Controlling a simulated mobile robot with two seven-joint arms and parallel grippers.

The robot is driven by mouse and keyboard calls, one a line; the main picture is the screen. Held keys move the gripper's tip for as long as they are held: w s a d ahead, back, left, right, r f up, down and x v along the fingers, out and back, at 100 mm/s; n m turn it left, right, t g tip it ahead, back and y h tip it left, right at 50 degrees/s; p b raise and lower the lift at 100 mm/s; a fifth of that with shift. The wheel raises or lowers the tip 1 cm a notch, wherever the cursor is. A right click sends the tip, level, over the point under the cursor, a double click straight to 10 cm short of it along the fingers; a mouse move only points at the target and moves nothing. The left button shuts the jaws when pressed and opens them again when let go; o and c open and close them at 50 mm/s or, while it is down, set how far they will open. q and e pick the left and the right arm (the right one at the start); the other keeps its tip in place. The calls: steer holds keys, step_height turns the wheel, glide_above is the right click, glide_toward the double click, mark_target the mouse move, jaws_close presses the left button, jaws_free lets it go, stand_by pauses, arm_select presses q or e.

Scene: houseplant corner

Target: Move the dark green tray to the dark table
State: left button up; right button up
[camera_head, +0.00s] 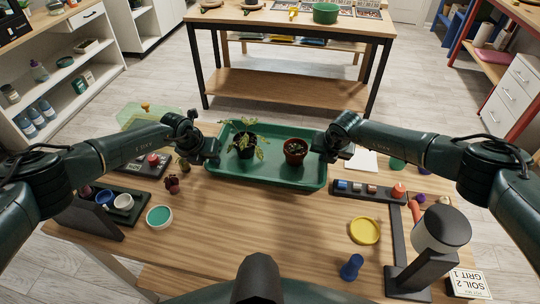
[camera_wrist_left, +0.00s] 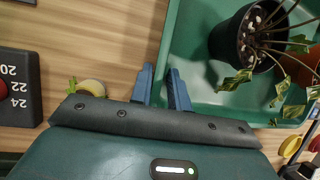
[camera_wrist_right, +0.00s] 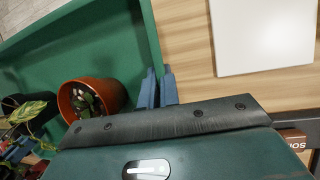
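The dark green tray (camera_head: 262,178) is at the far middle of the wooden table in front of me. It holds a black pot (camera_head: 246,151) with a variegated plant and a terracotta pot (camera_head: 295,147) with a small plant. My left gripper (camera_head: 212,150) is at the tray's left wall; its blue fingertips (camera_wrist_left: 162,88) are on either side of the rim. My right gripper (camera_head: 328,148) is at the right wall; its fingertips (camera_wrist_right: 159,87) are close together on the rim. I cannot tell whether the tray is clear of the tabletop. No plainly dark tabletop shows.
A wooden table with black legs (camera_head: 300,19) stands across an open floor gap (camera_head: 160,80). A red-framed bench with white drawers (camera_head: 508,92) is at the right. Near me are a teal bowl (camera_head: 160,216), yellow saucer (camera_head: 365,230) and lamp-like stand (camera_head: 441,228).

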arm_select(q)
jaws_close()
arm_select(e)
jaws_close()
arm_select(q)
steer(key=shift+r, duration=0.2)
arm_select(e)
steer(key=shift+r, duration=0.2)
